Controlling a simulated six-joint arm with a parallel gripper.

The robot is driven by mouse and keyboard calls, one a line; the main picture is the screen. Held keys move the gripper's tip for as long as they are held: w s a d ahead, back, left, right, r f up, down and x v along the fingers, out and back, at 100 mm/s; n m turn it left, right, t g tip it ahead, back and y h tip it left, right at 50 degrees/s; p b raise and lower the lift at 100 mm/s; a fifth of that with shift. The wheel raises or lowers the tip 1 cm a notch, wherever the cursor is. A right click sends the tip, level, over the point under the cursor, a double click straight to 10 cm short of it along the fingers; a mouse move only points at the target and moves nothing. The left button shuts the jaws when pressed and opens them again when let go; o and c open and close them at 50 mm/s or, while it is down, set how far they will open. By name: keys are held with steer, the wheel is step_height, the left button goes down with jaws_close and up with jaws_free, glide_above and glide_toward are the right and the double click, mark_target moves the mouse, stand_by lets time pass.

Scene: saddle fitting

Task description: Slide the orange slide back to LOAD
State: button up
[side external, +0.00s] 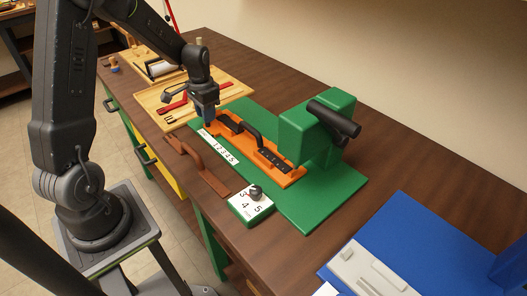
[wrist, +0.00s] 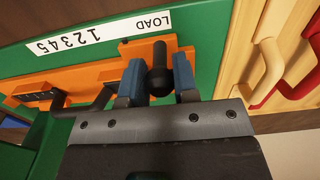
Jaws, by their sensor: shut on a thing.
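The orange slide (side external: 255,152) lies in the green base (side external: 320,197), with a black handle (side external: 252,134) along it. A white scale strip (side external: 218,148) beside it reads LOAD and 1 to 5; in the wrist view LOAD is at the strip's right end (wrist: 152,21). My gripper (side external: 208,122) is over the slide's far-left end. Its blue fingers (wrist: 157,80) are shut on a black knob (wrist: 160,72) on the slide. The slide's end (wrist: 186,60) lies near the LOAD end of the strip. A small dark mark (wrist: 124,41) on its edge lies between LOAD and 1.
A dial box (side external: 250,203) and a brown handled piece (side external: 197,165) lie in front. A wooden tray (side external: 225,82) with red parts is behind my gripper.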

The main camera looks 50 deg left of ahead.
steer(key=shift+a, duration=2.05)
steer(key=shift+o, duration=1.4)
steer(key=shift+a, duration=0.3)
steer(key=o, duration=0.4)
steer(key=shift+d, duration=0.1)
steer(key=shift+r, duration=3)
